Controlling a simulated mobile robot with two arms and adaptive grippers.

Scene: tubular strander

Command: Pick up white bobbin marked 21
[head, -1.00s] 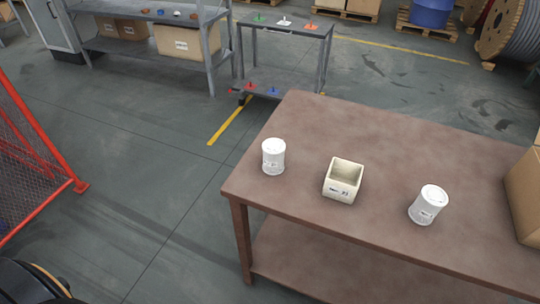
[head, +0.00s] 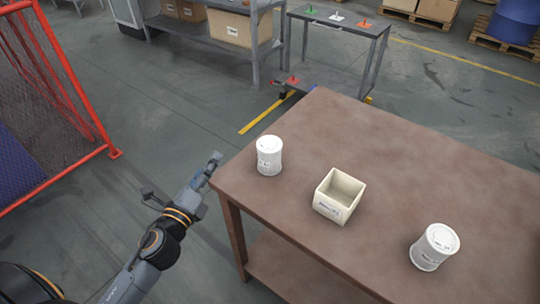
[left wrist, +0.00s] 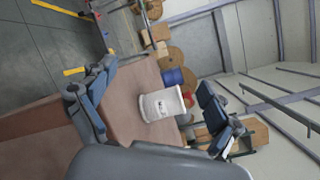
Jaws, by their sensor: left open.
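Two white bobbins stand upright on the brown table (head: 430,150). One white bobbin (head: 269,155) is near the table's left corner; the other white bobbin (head: 434,247) is at the right front. Their labels are too small to read. My left gripper (head: 212,168) is beside the table's left edge, left of the nearer-corner bobbin and apart from it. In the left wrist view my left gripper (left wrist: 150,112) is open, its fingers wide apart, with a white bobbin (left wrist: 163,104) seen between and beyond them. My right gripper is not in view.
A cream open box (head: 339,196) stands on the table between the bobbins. A red mesh fence (head: 50,110) is at the left. A grey cart (head: 338,22) and a shelf (head: 213,20) stand behind the table.

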